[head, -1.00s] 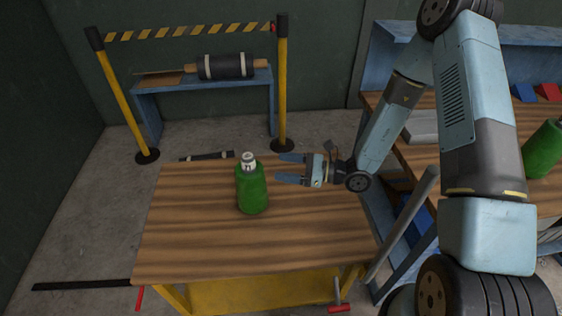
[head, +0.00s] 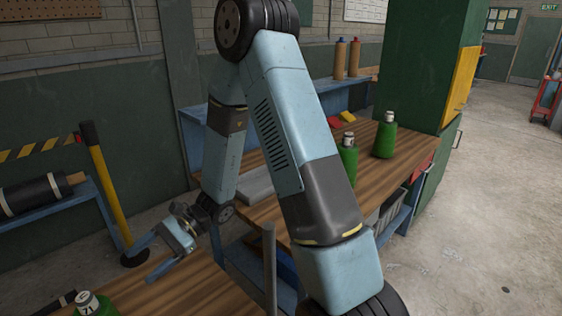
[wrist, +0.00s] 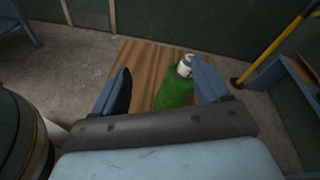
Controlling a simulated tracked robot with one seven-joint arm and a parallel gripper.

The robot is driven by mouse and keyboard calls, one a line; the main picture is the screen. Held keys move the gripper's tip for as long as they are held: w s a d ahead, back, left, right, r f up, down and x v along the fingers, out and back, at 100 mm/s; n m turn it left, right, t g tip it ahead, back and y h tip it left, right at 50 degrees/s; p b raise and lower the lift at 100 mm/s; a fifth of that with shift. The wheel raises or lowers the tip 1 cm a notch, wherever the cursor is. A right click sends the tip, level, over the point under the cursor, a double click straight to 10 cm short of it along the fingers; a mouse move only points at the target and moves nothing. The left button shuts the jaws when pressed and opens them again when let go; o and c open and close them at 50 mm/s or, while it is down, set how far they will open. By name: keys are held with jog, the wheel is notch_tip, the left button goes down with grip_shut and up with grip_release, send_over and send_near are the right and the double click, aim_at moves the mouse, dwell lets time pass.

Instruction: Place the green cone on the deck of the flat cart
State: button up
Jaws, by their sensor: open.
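Several green cone-like items with pale tops are in view; I cannot tell which is the task's green cone. One (head: 82,312) stands at the bottom left on a near wooden top (head: 195,292), mostly cut off, with a number on its cap. Two others, a nearer one (head: 348,160) and a farther one (head: 384,140), stand on the workbench. My gripper (head: 150,256) is open and empty, above and to the right of the near cone. No flat cart can be made out for certain.
The wooden workbench (head: 262,204) holds a grey tray (head: 256,186), red and yellow blocks and a basket below. A green cabinet (head: 425,75) stands behind it. The floor at right (head: 480,225) is clear.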

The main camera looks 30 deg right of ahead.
jog(key=s+d+r+n+t+h, duration=0.3)
jog(key=s+d+r+h, duration=0.1)
jog(key=d+r, duration=0.4)
jog(key=s+d+r+n+t+h, duration=0.3)
jog(key=d+r, duration=0.5)
jog(key=d, duration=0.3)
jog(key=s+d+r+n+t+h, duration=0.3)
jog(key=s+d+r+t+h, duration=0.1)
jog(key=d+r+h, duration=0.3)
jog(key=shift+s+d+r+n+t, duration=0.4)
jog(key=shift+s+d+r, duration=0.3)
jog(key=shift+d, duration=0.5)
jog(key=shift+w, duration=0.15)
jog(key=shift+c, duration=0.4)
